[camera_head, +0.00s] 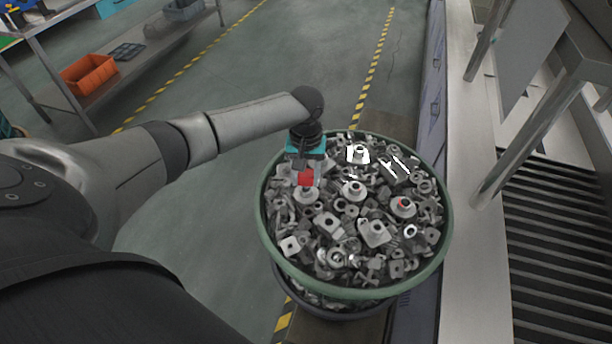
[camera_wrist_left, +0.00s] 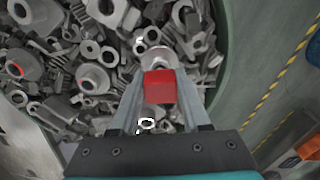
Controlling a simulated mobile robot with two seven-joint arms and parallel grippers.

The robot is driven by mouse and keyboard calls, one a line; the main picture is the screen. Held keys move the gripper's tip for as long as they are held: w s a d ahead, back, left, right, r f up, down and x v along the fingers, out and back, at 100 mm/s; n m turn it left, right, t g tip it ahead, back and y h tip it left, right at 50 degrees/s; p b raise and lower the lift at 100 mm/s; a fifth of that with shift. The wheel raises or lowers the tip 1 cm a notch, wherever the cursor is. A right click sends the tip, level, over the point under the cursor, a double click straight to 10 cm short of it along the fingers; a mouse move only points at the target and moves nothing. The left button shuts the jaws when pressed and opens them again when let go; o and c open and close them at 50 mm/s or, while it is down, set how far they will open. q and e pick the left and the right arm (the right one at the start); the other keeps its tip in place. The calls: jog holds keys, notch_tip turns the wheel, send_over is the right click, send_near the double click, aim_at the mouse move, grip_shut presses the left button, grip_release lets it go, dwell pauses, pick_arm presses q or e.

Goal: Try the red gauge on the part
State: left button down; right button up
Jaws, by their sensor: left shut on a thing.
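The red gauge (camera_wrist_left: 160,88) shows as a red block between the fingers of my left gripper (camera_wrist_left: 160,97), which is shut on it. In the head view the same red gauge (camera_head: 305,179) is at the left side of the green bin, below my left gripper (camera_head: 306,171). A grey round flanged part (camera_head: 306,196) lies just under the gauge; it also shows beyond the gauge in the wrist view (camera_wrist_left: 154,56). I cannot tell whether gauge and part touch. The gauge's lower end is hidden. My right gripper is not in view.
The round green bin (camera_head: 447,225) is full of loose grey metal parts. A flanged part (camera_head: 403,206) at its right has red in its centre. A pale conveyor frame (camera_head: 470,200) stands to the right. An orange crate (camera_head: 88,74) sits on a shelf at the far left.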

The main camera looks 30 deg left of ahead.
pick_arm(q)
jog(key=shift+f, duration=0.65)
dwell(1.4)
jog(key=shift+r, duration=0.1)
jog(key=shift+r+p, duration=1.5)
jog(key=shift+p, duration=0.55)
notch_tip(320, 180, up, 3)
jog(key=p, duration=0.3)
jog(key=shift+f, duration=0.2)
jog(key=shift+r, duration=0.7)
